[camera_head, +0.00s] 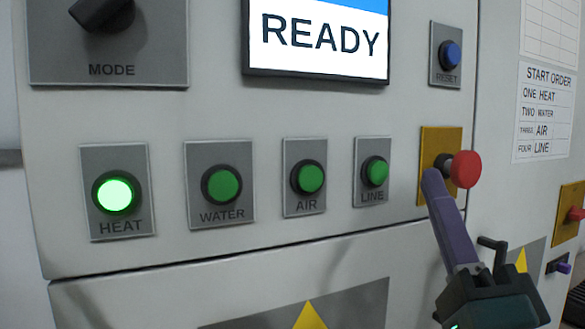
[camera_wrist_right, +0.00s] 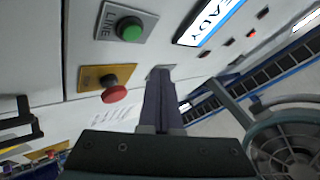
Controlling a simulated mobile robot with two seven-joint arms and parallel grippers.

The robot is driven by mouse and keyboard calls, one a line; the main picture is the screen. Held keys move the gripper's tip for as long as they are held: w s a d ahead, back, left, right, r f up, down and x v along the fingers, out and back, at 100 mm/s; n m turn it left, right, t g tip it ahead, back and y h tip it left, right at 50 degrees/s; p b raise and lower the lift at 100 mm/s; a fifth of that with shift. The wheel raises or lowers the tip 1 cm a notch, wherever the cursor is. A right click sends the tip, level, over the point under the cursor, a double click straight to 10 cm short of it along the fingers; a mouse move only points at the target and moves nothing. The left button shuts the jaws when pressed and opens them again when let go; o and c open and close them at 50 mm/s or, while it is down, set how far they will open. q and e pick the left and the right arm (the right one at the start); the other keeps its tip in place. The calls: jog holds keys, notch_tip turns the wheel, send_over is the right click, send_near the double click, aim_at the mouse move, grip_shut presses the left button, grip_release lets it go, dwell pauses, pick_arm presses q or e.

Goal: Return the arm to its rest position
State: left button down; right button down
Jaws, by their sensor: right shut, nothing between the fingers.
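My right gripper (camera_head: 433,178) comes up from the lower right in the head view, its dark purple fingers closed together and empty. Its fingertips lie in front of the lower left part of the yellow plate that carries the red mushroom button (camera_head: 466,169); I cannot tell whether they touch it. In the right wrist view the shut fingers (camera_wrist_right: 159,75) point at the panel, to the right of the red button (camera_wrist_right: 114,94). The HEAT button (camera_head: 117,194) glows bright green. My left gripper is not in view.
The WATER (camera_head: 221,185), AIR (camera_head: 308,178) and LINE (camera_head: 375,172) buttons are darker green. A screen (camera_head: 318,38) reads READY. A blue RESET button (camera_head: 450,56) and a black MODE knob (camera_head: 100,12) sit above. A dark handle (camera_head: 494,246) stands out near my right gripper.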

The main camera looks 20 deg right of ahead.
dwell(0.5)
jog(key=a+f+n+g+y, duration=1.05)
jog(key=f+n+y, duration=0.2)
jog(key=n, duration=0.35)
jog(key=s+d+f+n+g+h, duration=0.25)
jog(key=s+f+g, duration=0.3)
jog(key=s, duration=0.45)
jog(key=s+d+f+n+g+h, duration=0.2)
jog(key=s+d+f+n+g, duration=0.15)
jog(key=s+g, duration=0.4)
notch_tip(320, 180, up, 32)
jog(key=s+a+t+p, duration=0.1)
jog(key=t+p, duration=0.1)
jog(key=p, duration=3.1)
jog(key=shift+s+r+m, duration=0.15)
jog(key=shift+m, duration=0.25)
